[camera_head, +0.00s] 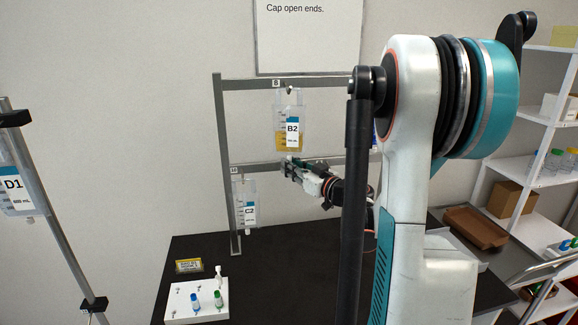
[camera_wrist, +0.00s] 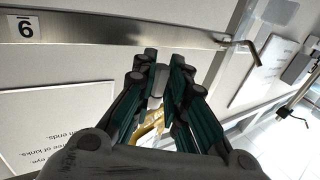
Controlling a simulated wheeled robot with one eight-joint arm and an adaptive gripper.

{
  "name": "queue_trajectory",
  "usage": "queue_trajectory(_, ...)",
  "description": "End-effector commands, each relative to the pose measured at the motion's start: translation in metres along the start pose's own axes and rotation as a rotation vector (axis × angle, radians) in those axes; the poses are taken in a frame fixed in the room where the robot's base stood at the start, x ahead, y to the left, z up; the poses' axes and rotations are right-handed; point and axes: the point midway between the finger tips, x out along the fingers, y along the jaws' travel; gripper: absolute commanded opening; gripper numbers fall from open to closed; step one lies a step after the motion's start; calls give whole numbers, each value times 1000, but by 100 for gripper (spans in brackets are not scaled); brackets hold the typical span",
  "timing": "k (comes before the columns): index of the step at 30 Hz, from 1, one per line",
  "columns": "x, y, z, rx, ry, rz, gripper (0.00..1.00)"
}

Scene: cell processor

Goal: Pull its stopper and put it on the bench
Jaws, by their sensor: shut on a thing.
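The bag labelled B2 (camera_head: 291,108), with yellow liquid low in it, hangs from the upper rail in the head view. My gripper (camera_head: 287,166) is just below its lower end. In the wrist view my gripper (camera_wrist: 158,82) is shut on a small pale piece (camera_wrist: 157,86) between its fingertips, which looks like the stopper at the bag's port. Whether this piece is still seated in the port cannot be told. Yellow (camera_wrist: 151,128) shows behind the fingers. The dark bench (camera_head: 262,275) is below.
Bag C2 (camera_head: 246,198) hangs from the lower rail, left of my gripper. Bag D1 (camera_head: 17,187) hangs at far left. A white rack (camera_head: 181,309) with several small capped pieces and a yellow-labelled box (camera_head: 189,266) stand on the bench's left. The bench middle is clear.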

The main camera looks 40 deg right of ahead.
Motion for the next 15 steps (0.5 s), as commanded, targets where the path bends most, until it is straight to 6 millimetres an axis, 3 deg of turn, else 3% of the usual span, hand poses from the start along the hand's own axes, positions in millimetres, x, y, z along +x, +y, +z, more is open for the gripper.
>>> queue_trajectory(15, 0, 0, 23, -4, -5, 0, 0)
